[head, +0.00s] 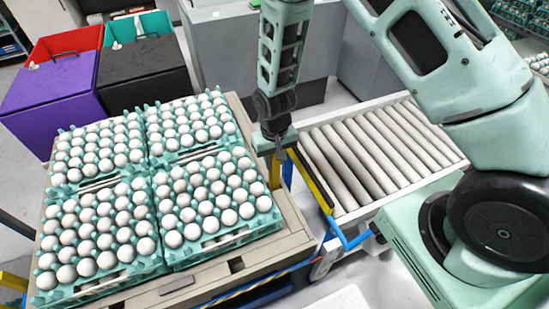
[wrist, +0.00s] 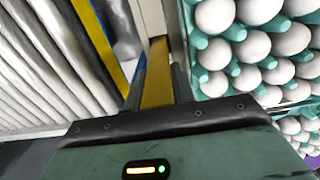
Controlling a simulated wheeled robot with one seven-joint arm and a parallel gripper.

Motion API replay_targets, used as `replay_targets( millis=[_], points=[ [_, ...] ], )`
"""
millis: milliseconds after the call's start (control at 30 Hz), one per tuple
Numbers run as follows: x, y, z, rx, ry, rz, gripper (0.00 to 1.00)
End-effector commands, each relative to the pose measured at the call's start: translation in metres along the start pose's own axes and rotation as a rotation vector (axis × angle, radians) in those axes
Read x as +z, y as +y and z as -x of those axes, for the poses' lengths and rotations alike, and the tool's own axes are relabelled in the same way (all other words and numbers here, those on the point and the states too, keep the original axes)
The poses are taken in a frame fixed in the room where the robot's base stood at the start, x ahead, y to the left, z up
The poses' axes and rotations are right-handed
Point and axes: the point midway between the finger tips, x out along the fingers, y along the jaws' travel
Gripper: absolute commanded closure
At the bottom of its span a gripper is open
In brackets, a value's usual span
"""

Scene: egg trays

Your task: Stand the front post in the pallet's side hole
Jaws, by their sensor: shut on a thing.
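My gripper (head: 277,147) points down at the pallet's right edge, beside the egg trays. It is shut on a yellow post (head: 275,172), which hangs upright below it. In the wrist view the post (wrist: 157,78) runs between the two fingers of my gripper (wrist: 156,88). The pallet (head: 292,228) is beige, with dark openings along its front side. The post's lower end is close to the pallet's right edge; I cannot tell whether it sits in the side hole. That hole is not clearly visible.
Teal trays of white eggs (head: 206,252) fill the pallet close left of the post. A roller conveyor (head: 375,155) with a yellow-and-black edge lies to the right. Blue pipes (head: 350,241) run near the pallet's right corner. Purple (head: 52,86) and black (head: 145,70) bins stand behind.

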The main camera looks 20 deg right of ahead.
Motion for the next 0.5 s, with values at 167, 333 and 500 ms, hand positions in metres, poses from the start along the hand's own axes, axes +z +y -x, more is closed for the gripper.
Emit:
replay_targets(
  millis=[167,333,500],
  points=[
    [-0.0002,0.0000,0.0003,0.000,0.000,0.000,0.49],
    [-0.0001,0.0000,0.0003,0.000,0.000,0.000,0.49],
    [-0.0007,-0.0002,0.0039,0.000,0.002,0.000,0.49]
  ],
)
